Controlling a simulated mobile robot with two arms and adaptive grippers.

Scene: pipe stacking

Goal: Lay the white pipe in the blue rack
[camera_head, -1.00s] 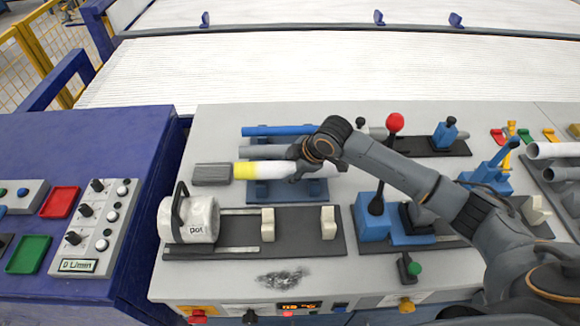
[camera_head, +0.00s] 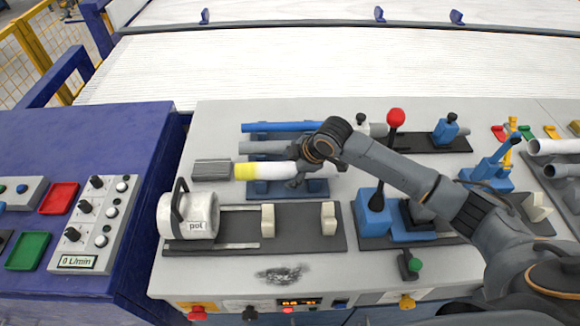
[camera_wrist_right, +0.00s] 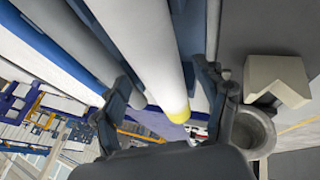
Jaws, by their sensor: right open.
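The white pipe (camera_head: 272,171) has a yellow left end and lies level, left to right, over the blue rack (camera_head: 287,188) in the head view. It appears to rest in the rack's front place; the contact is hidden. My right gripper (camera_head: 297,180) is at the pipe's right part, above the rack. In the right wrist view the white pipe (camera_wrist_right: 142,45) runs between the open fingers of my right gripper (camera_wrist_right: 170,100), with its yellow end beyond them. My left gripper is not in view.
A grey pipe and a blue pipe (camera_head: 280,127) lie behind the white pipe. A grey ribbed block (camera_head: 211,170) is just left of its yellow end. A white pot (camera_head: 190,216) stands front left.

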